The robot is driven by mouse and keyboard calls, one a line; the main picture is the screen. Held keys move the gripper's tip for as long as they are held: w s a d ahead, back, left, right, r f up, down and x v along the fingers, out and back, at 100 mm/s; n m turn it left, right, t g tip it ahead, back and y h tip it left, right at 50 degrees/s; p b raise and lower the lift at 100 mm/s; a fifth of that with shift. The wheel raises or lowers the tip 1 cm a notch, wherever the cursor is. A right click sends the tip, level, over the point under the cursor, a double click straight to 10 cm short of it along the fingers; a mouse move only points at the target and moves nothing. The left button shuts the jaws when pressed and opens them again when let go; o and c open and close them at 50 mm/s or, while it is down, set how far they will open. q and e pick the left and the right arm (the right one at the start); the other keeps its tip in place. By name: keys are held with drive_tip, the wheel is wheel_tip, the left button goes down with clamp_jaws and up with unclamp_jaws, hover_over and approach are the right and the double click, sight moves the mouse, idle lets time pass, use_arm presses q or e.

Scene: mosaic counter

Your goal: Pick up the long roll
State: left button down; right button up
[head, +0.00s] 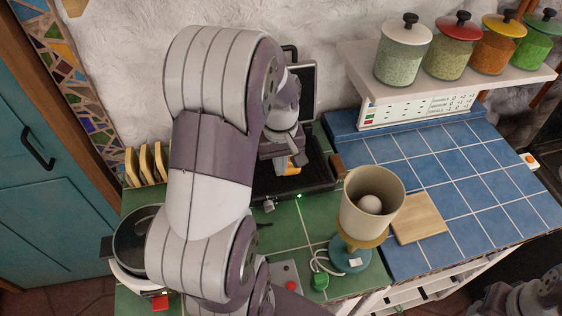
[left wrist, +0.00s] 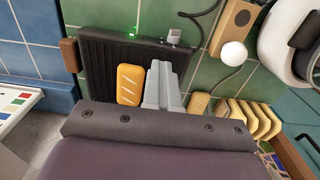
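The long roll (left wrist: 130,84) is orange-brown with pale slashes and lies on the black ridged plate of an open grill (left wrist: 95,60). In the head view the roll (head: 283,168) is partly hidden behind my left gripper (head: 296,158). In the left wrist view my left gripper (left wrist: 164,80) shows its grey fingers close together, with no gap visible between them. They are over the plate, just right of the roll, and nothing shows between them.
Bread slices in a rack (head: 147,163) stand left of the grill. A cream container holding an egg (head: 370,204) stands on a scale in front, beside a wooden board (head: 420,217). Blue tiles (head: 470,190) on the right are clear. Lidded jars (head: 403,50) line the shelf.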

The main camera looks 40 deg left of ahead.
use_arm(q)
drive_tip(key=c, duration=1.9)
unclamp_jaws()
drive_tip(key=o, duration=1.5)
